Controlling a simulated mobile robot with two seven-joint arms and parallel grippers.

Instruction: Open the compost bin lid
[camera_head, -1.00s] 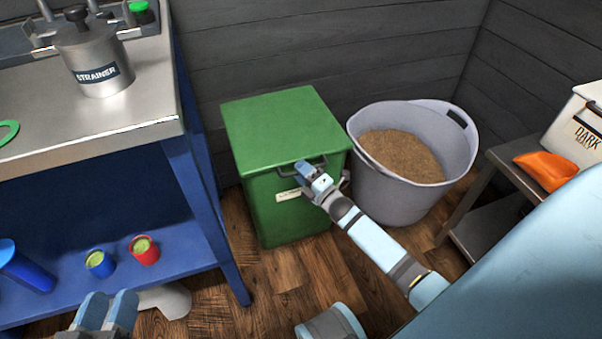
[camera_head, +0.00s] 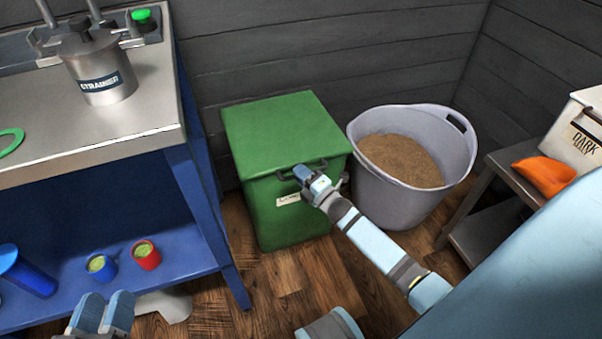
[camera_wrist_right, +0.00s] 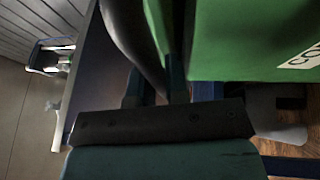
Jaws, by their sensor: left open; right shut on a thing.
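The green compost bin (camera_head: 287,205) stands on the wooden floor against the wall, with its flat green lid (camera_head: 285,135) down. A dark handle (camera_head: 285,174) runs along the lid's front edge. My right gripper (camera_head: 302,172) is at that front edge, shut on the handle. In the right wrist view the bin's green side (camera_wrist_right: 250,40) with part of a white label fills the upper right; the grip itself is dark and hard to make out there. My left gripper (camera_head: 102,312) is open and empty, low at the left, in front of the blue bench.
A grey tub (camera_head: 385,185) of brown grain stands close to the bin's right side. A small table (camera_head: 487,165) with an orange scoop (camera_head: 545,175) stands at right.

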